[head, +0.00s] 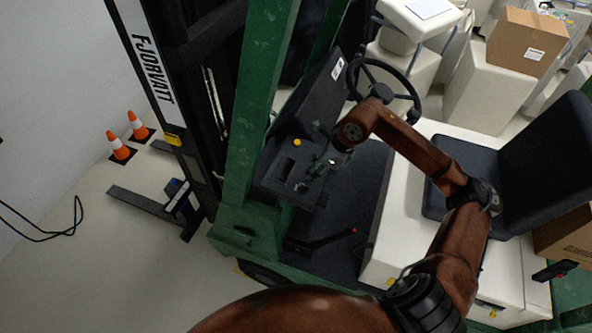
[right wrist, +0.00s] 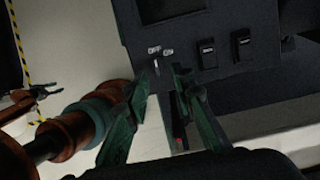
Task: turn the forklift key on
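In the head view my right gripper (head: 318,160) is at the dashboard (head: 305,110) below the steering wheel, and I cannot make out the key. A small dark gripper, apparently my left (right wrist: 38,93), shows at the right wrist view's left edge.
The steering wheel (head: 385,88) stands close above my right forearm. Two rocker switches (right wrist: 225,48) sit right of the key. A yellow button (head: 297,142) is on the panel. The green mast post (head: 255,110) rises left of the dashboard, and the seat (head: 540,150) is right.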

